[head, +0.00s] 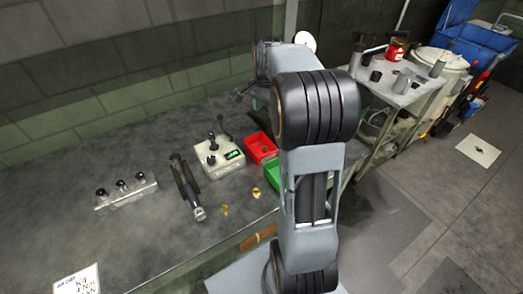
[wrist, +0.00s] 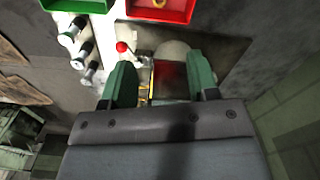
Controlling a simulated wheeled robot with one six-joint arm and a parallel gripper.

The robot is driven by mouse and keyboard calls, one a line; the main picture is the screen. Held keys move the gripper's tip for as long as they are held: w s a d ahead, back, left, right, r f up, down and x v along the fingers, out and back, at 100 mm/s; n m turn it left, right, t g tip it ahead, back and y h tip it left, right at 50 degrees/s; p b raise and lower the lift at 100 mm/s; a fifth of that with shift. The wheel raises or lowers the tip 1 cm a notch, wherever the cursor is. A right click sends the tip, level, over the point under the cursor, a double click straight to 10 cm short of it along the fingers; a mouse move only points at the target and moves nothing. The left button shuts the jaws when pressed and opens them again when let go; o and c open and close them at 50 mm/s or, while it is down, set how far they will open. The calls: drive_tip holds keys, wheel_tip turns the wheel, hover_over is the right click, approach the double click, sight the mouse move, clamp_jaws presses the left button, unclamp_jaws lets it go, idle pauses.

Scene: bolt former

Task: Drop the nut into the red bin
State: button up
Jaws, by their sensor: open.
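The red bin (head: 262,148) stands on the bench, left of my arm in the head view. In the wrist view the red bin (wrist: 160,15) is at the top edge, partly cut off. A gold ring-shaped piece, which looks like the nut (wrist: 158,3), shows inside it. Two small gold pieces (head: 256,192) (head: 225,209) lie on the bench near the front edge. My gripper (wrist: 160,65) is open, its green fingers apart, with the red bin beyond the fingertips. No nut is visible between the fingers. In the head view my arm mostly hides the gripper.
A green bin (head: 273,178) stands beside the red one, partly behind my arm. A pale control box (head: 218,157), a dark tool (head: 187,187) and a rack with black knobs (head: 126,191) are to the left. A cart (head: 402,92) stands to the right.

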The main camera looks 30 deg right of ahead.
drive_tip(key=shift+r, duration=0.8)
drive_tip(key=s+a+f+n+t, duration=0.3)
drive_tip(key=s+a+n, duration=1.1)
drive_tip(key=s+a, duration=0.2)
drive_tip(key=shift+s+a+f+n+t, duration=0.2)
drive_tip(key=shift+s+a+n+t, duration=0.15)
drive_tip(key=shift+a, duration=0.5)
